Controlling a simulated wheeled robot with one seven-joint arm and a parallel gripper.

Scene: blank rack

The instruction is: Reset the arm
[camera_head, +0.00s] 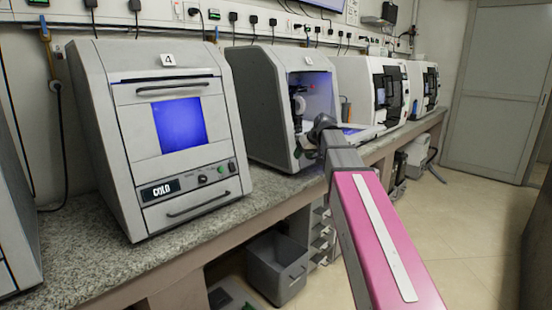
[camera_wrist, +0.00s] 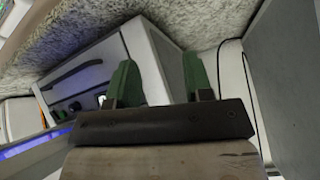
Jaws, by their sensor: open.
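My gripper (camera_head: 304,150) is at the end of my pink and grey arm, in front of the second grey machine (camera_head: 262,105) on the counter. That machine's front is open and its inside is lit blue. In the wrist view my gripper (camera_wrist: 160,80) shows two green fingers, spread apart with nothing between them. Beyond the fingers is a grey machine with a handle (camera_wrist: 85,70), tilted in the picture. From the head view I cannot tell the exact gap between the gripper and the open machine.
A closed grey machine marked 4 (camera_head: 165,130) with a blue window stands at the left on the granite counter (camera_head: 100,262). White machines (camera_head: 372,90) stand farther right. A grey bin (camera_head: 278,268) is under the counter. The tiled floor (camera_head: 475,220) at the right is clear.

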